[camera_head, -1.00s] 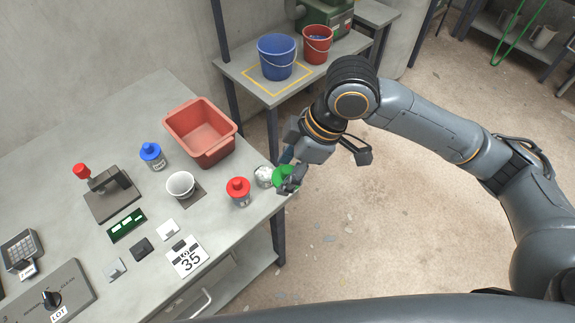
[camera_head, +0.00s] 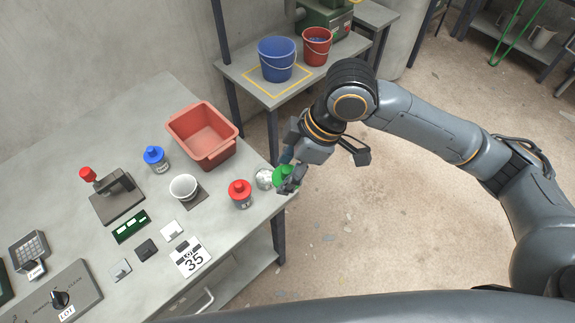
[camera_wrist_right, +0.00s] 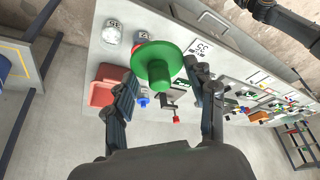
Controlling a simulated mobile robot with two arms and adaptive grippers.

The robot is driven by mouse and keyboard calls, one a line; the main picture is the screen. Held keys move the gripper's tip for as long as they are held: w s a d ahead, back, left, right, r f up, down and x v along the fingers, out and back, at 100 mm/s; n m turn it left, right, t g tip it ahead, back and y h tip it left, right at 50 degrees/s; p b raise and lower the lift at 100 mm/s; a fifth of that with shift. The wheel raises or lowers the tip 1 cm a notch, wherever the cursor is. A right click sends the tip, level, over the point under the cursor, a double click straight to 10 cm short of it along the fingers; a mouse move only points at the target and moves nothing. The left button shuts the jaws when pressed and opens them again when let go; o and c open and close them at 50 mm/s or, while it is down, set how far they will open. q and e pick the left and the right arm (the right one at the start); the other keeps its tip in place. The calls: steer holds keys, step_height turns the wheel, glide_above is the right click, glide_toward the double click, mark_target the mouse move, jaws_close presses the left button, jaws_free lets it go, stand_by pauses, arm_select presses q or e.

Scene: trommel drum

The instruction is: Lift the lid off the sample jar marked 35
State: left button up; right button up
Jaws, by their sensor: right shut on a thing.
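My right gripper (camera_head: 291,180) is shut on a round green lid (camera_head: 282,174) at the right edge of the grey table. In the right wrist view the lid (camera_wrist_right: 157,62) shows as a wide disc with a knob, between the two fingers (camera_wrist_right: 163,80). A sample jar (camera_head: 264,179) with pale contents and no lid on it stands on the table just left of the lid. In the right wrist view this jar (camera_wrist_right: 112,33) bears a label that seems to read 35. The lid is beside the jar, apart from it.
A red-lidded jar (camera_head: 240,194) stands close left of the open jar. A blue-lidded jar (camera_head: 155,159), a white cup (camera_head: 184,188), a red bin (camera_head: 203,137) and a LOT 35 card (camera_head: 190,257) are on the table (camera_head: 130,100). Open floor lies to the right.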

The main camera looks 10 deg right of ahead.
steer(key=shift+r+p, duration=0.95)
steer(key=shift+p, duration=0.15)
steer(key=shift+f, duration=0.15)
